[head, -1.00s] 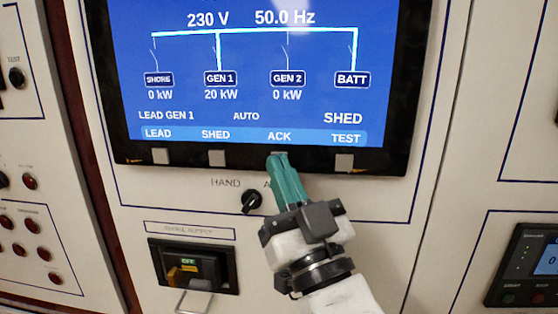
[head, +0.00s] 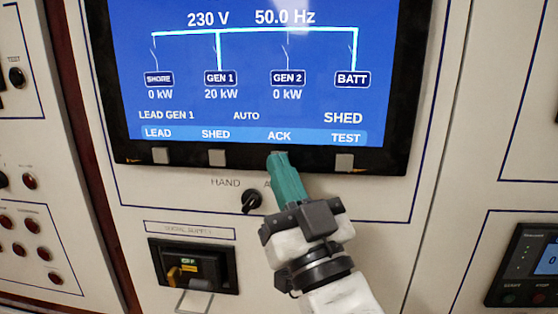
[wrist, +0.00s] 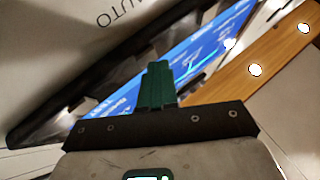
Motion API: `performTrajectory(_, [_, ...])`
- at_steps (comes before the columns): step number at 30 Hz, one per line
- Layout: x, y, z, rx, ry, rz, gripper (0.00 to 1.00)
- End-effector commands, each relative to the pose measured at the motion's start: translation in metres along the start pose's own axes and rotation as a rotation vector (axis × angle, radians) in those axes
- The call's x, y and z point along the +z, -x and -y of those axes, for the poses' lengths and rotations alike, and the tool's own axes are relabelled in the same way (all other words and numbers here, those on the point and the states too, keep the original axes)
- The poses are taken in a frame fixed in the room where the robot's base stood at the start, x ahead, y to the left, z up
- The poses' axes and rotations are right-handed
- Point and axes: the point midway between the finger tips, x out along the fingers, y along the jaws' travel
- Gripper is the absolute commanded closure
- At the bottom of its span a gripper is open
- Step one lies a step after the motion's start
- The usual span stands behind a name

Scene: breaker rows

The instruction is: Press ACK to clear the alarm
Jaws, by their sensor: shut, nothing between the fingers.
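The blue screen (head: 250,65) shows one-line power data, with the labels LEAD, SHED, ACK (head: 279,136) and TEST along its bottom edge. Grey square buttons sit in the black bezel below the labels. My gripper (head: 279,156), with green fingers shut and empty, has its tips at the place under the ACK label. The fingers hide the ACK button, so I cannot tell if they touch it or press it. In the wrist view the shut green fingers (wrist: 157,68) point toward the screen (wrist: 205,50) and its dark bezel.
The LEAD button (head: 161,155) and SHED button (head: 217,157) are left of my fingers; the TEST button (head: 344,162) is to the right. A black HAND/AUTO selector knob (head: 251,201) stands close at the left. A breaker (head: 190,268) is below it.

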Motion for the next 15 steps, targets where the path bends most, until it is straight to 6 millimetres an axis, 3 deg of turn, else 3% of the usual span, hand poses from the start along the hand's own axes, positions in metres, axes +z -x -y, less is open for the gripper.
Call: performTrajectory(15, [-0.006,0.009,0.0061,0.0,0.0,0.001,1.0])
